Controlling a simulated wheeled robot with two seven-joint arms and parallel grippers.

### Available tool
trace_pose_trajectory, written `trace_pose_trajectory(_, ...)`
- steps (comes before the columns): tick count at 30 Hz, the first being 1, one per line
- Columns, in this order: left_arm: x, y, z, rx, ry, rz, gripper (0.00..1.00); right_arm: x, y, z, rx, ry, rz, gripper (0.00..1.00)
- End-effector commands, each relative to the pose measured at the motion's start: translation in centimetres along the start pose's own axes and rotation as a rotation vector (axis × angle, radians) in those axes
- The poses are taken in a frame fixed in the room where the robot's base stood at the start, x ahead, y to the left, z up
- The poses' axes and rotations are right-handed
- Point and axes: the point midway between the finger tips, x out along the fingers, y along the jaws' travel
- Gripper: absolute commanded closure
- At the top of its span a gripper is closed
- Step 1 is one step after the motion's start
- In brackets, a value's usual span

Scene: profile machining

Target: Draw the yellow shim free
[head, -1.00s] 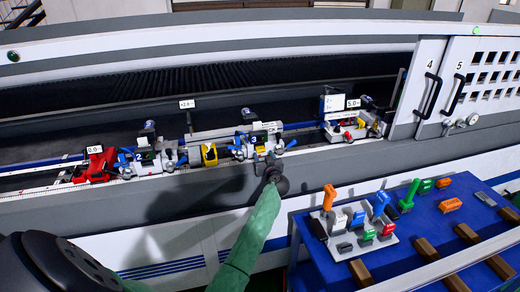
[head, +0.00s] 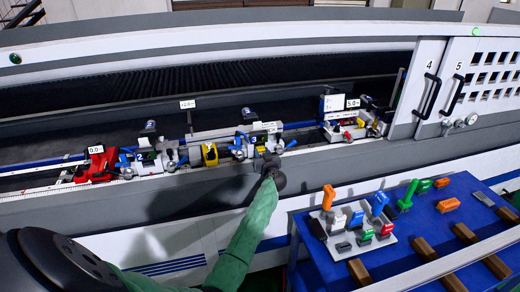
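A yellow block (head: 209,154) sits on the machine rail between the unit marked 2 (head: 147,158) and the unit marked 3 (head: 252,143). Smaller yellow bits show at unit 3 and at the right-hand unit (head: 345,125); I cannot tell which yellow piece is the shim. My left gripper (head: 264,158) reaches up from below to the front of unit 3, right of the yellow block. Its fingers are small and dark against the unit, so I cannot tell whether they are open, shut or touching anything. My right gripper is not in view.
A red unit (head: 97,165) stands at the left end of the rail. A blue table (head: 451,226) at the lower right holds a grey tray (head: 341,248) of coloured tools and several brown bars. White doors marked 4 and 5 close the machine's right side.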

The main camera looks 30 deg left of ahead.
Motion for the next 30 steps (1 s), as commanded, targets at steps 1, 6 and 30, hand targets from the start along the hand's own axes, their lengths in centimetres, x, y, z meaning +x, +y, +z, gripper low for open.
trace_pose_trajectory(1,0.0,0.0,0.0,0.000,0.000,0.000,0.92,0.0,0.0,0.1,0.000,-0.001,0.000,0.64)
trace_pose_trajectory(6,0.0,0.0,0.0,0.000,0.000,0.000,0.94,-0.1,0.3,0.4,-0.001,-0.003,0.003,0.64)
trace_pose_trajectory(30,-2.1,0.1,-0.1,0.000,-0.001,0.001,0.94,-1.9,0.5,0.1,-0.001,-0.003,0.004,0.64)
